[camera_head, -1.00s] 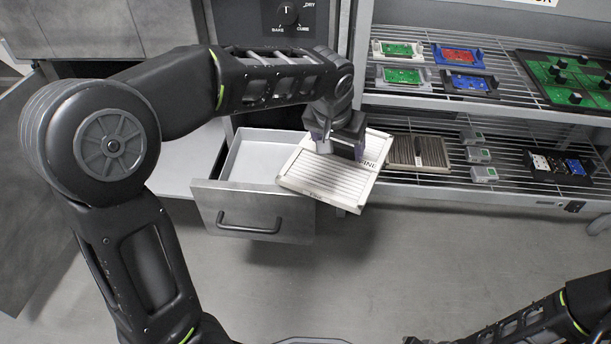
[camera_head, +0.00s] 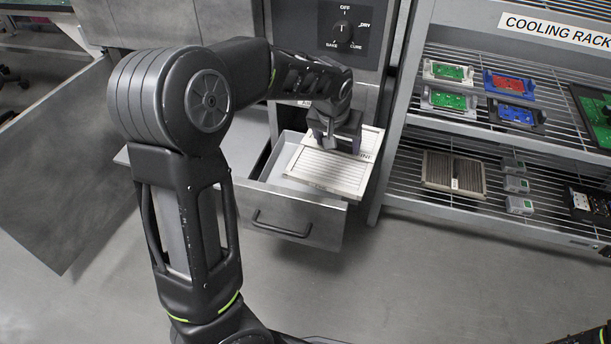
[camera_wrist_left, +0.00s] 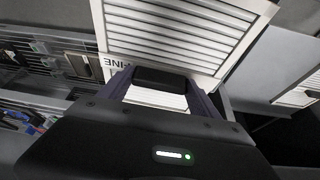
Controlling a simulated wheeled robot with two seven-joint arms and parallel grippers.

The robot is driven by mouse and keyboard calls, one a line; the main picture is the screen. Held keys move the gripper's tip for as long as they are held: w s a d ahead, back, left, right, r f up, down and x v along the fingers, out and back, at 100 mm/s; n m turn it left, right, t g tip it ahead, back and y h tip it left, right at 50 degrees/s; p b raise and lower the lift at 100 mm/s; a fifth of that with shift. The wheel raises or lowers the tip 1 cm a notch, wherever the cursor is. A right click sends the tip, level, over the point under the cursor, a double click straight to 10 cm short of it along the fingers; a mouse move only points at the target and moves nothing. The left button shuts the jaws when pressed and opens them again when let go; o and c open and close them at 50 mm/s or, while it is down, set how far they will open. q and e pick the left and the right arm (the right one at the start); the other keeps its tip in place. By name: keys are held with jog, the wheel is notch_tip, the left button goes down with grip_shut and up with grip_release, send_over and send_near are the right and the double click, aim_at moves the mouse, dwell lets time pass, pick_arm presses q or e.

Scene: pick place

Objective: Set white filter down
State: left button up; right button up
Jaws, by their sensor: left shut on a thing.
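The white filter (camera_head: 322,174) is a flat, pleated panel in a pale frame with dark lettering at one edge. My left gripper (camera_head: 335,146) is shut on its lettered side. The filter is over the open metal drawer (camera_head: 296,224), covering its right part; I cannot tell whether it touches the drawer. In the left wrist view the filter (camera_wrist_left: 180,32) fills the top middle, with the gripper fingers (camera_wrist_left: 160,92) at its edge. My right gripper is out of view.
A cooling rack (camera_head: 480,140) stands to the right, with circuit boards in coloured frames on its upper shelf. A brown filter (camera_head: 453,172) and small grey boxes lie on its lower shelf. A control panel with a dial (camera_head: 343,28) is above the drawer. Floor in front is clear.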

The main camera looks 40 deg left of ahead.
pick_arm(q)
jog(key=w+a+f+n+b, duration=0.1)
jog(key=a+f+b, duration=0.3)
jog(key=a+f, duration=0.5)
jog(key=shift+a+f, duration=0.35)
jog(key=shift+a, duration=0.45)
jog(key=b, duration=0.2)
send_over(305, 186)
jog(key=shift+f, duration=2.55)
jog(key=shift+f, duration=0.1)
jog(key=shift+f+b, duration=1.25)
jog(key=shift+f, duration=1.1)
